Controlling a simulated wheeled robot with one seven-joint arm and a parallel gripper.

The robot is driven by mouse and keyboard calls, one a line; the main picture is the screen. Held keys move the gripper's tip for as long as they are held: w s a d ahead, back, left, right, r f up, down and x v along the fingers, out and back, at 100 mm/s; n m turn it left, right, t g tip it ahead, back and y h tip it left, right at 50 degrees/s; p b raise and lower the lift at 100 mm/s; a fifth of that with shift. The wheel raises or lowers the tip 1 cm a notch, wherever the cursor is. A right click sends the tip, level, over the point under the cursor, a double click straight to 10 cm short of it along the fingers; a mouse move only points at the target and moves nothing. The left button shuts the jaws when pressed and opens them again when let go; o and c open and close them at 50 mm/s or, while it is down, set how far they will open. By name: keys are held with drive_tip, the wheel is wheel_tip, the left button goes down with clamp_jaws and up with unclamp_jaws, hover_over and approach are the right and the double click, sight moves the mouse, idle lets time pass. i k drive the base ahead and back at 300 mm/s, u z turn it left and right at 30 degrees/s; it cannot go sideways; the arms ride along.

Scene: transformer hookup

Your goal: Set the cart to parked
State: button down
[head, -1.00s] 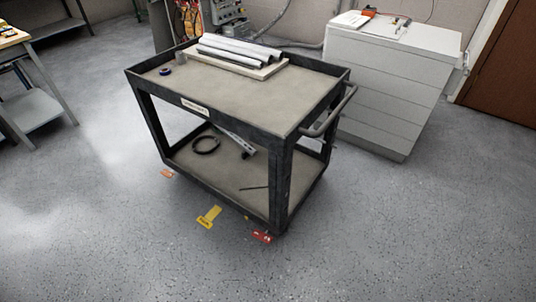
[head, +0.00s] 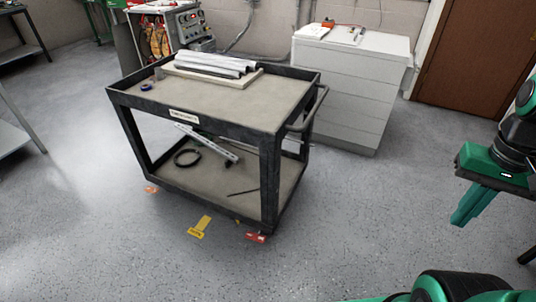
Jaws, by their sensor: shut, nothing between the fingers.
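The cart (head: 195,127) is a dark two-shelf utility cart with a grey top and a bar handle (head: 308,108) at its right end. A small white label (head: 183,116) is on its front edge. Below it at floor level show a red pedal-like part (head: 255,238) by the near right corner, an orange one (head: 151,190) by the left corner, and a yellow floor mark (head: 200,227) between them. The wheels are mostly hidden. My gripper (head: 462,216) is green, at the right edge, shut and empty, well apart from the cart.
Metal tubes (head: 212,64) lie on the cart's top; a black cable coil (head: 187,158) is on its lower shelf. A white cabinet (head: 345,85) stands behind right, an open electrical unit (head: 160,36) behind left. A brown door (head: 475,60) is at right. The front floor is clear.

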sight(250, 116)
drive_tip(key=u, duration=0.15)
drive_tip(key=i, duration=1)
drive_tip(key=z, duration=0.05)
